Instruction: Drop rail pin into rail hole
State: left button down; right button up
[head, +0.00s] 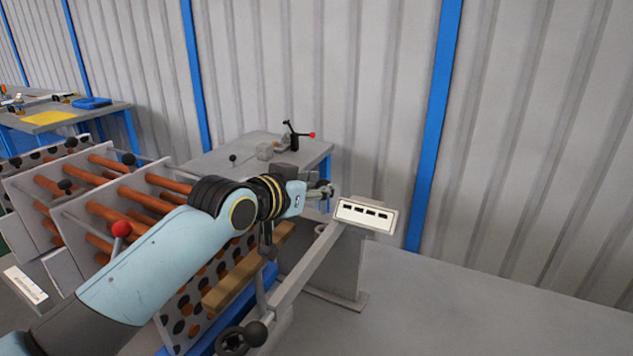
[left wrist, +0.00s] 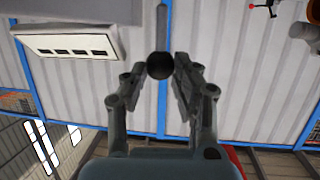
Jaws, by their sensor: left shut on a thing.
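My left gripper (head: 326,192) is beside the white slotted plate (head: 365,214) at the far end of the grey rail (head: 308,262). In the left wrist view the fingers (left wrist: 160,78) are closed around a black ball knob (left wrist: 160,66) with a thin grey rod (left wrist: 162,28), which I take as the rail pin. In the head view the pin cannot be made out clearly. The slotted plate also shows at upper left in the left wrist view (left wrist: 70,45). I cannot make out the rail hole. My right gripper is not in view.
A rack with orange-brown tubes (head: 105,210) and a red ball knob (head: 121,228) stands at the left. A grey bench (head: 215,158) with a clamp (head: 293,138) is behind my arm. Another black knob (head: 255,333) is at the rail's near end. Floor at right is clear.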

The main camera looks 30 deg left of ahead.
aim_at(322, 205)
pick_arm(q)
notch_tip(322, 205, down, 2)
jog(key=shift+f+b, duration=0.25)
jog(key=shift+b, duration=0.4)
jog(key=shift+p, duration=0.3)
dwell(0.4)
dwell(0.4)
jog(key=shift+p, duration=0.4)
dwell(0.3)
jog(key=shift+f+b, duration=0.65)
jog(key=shift+f, duration=0.25)
jog(key=shift+f+b, duration=0.75)
jog(key=shift+f, duration=0.4)
